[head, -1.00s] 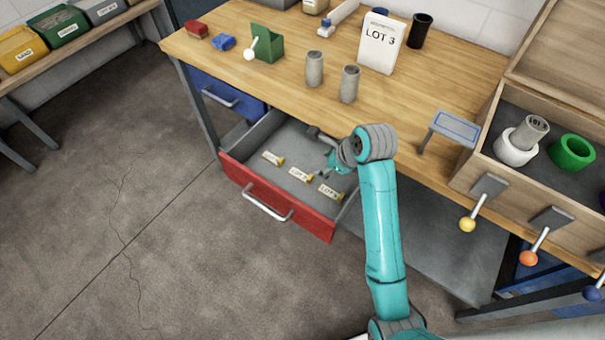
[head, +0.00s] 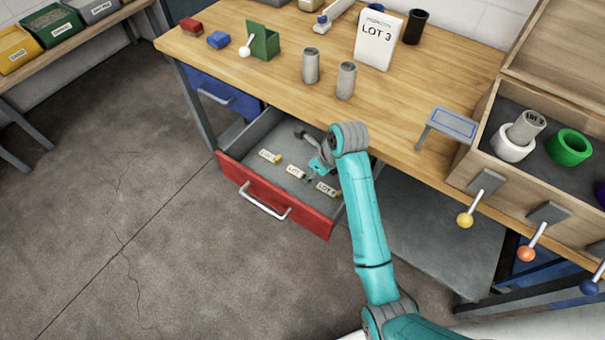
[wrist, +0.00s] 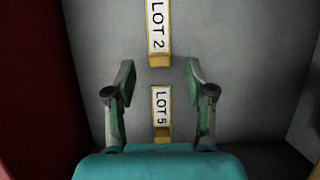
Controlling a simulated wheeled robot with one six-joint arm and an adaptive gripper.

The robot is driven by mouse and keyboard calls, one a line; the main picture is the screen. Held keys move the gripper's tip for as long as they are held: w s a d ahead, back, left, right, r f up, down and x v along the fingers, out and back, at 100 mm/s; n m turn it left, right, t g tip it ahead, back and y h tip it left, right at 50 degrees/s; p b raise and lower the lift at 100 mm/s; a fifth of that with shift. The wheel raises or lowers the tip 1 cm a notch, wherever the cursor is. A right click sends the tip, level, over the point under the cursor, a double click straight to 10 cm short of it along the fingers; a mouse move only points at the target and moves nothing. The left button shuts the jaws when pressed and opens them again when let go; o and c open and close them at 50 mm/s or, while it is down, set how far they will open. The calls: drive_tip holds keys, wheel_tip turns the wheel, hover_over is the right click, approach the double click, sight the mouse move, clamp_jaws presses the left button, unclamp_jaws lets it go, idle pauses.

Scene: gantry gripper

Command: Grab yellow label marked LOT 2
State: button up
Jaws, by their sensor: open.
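The yellow label marked LOT 2 (wrist: 157,30) has a white face and lies on the grey drawer floor, at the top of the wrist view. In the head view it appears to be the middle label (head: 295,172) of three in the open drawer. A yellow label marked LOT 5 (wrist: 161,112) shows between my fingers in the wrist view, lower down. My gripper (wrist: 159,78) is open and empty, and LOT 2 lies just beyond its fingertips. In the head view my gripper (head: 309,175) is over the drawer, close to the middle and right labels.
The red-fronted drawer (head: 240,190) is pulled out under the wooden bench (head: 270,85). Another label (head: 270,156) lies at its left. Grey cylinders (head: 311,66) and a LOT 3 sign (head: 376,40) stand on the bench. A wooden box (head: 480,140) is at right.

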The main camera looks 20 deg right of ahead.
sight(298, 171)
drive_tip(key=shift+x, duration=1.45)
drive_tip(key=shift+c, duration=0.2)
drive_tip(key=c, duration=0.8)
